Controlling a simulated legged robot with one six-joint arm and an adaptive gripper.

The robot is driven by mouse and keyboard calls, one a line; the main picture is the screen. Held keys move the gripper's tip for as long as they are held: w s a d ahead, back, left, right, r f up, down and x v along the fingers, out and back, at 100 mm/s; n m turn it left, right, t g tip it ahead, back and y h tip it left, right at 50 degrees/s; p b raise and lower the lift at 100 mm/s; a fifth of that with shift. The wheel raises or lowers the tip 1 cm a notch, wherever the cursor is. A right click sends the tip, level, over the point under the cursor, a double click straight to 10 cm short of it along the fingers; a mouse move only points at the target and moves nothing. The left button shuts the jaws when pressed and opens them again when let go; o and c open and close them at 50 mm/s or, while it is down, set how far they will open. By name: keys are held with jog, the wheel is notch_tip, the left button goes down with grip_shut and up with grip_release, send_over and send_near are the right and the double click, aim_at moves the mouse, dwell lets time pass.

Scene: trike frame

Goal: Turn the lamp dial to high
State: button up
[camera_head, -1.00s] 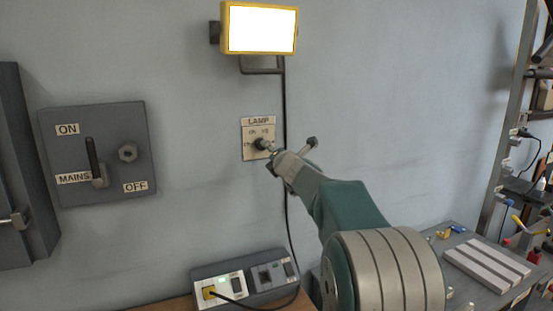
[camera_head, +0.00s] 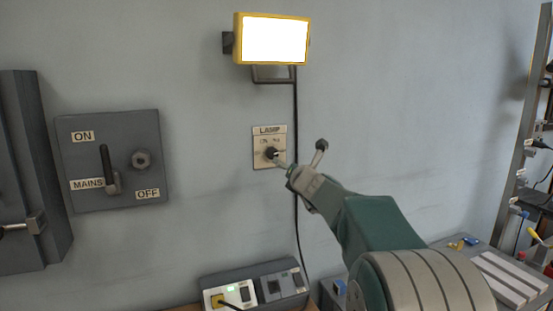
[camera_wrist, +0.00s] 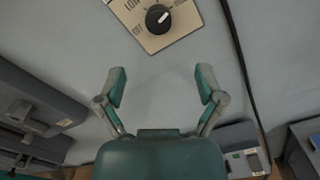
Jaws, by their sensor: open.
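The lamp dial (camera_head: 271,153) is a round black knob on a cream plate labelled LAMP, fixed to the wall. In the wrist view the dial (camera_wrist: 158,18) is at the top, with a white mark on its right part. OFF and LOW are readable to its left; the HIGH label is not legible. The lamp (camera_head: 272,39) above is lit bright white in a yellow frame. My gripper (camera_head: 300,156) is open and empty, just right of the dial. In the wrist view my gripper (camera_wrist: 161,86) has its fingers spread, with the dial beyond and between them, apart from both.
A grey mains switch box (camera_head: 112,160) with a black lever is on the wall at left. A socket box (camera_head: 255,287) sits below the dial. A black cable runs down the wall right of the plate. A bench (camera_head: 500,278) stands at right.

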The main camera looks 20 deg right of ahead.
aim_at(273, 155)
jog(key=w+n, duration=0.2)
jog(key=w, duration=0.1)
jog(key=w+n, duration=0.2)
jog(key=w, duration=0.2)
jog(key=w+n, duration=0.2)
jog(key=w, duration=0.2)
jog(key=shift+w+r+n, duration=0.1)
jog(key=shift+n, duration=0.3)
jog(key=c, duration=1.1)
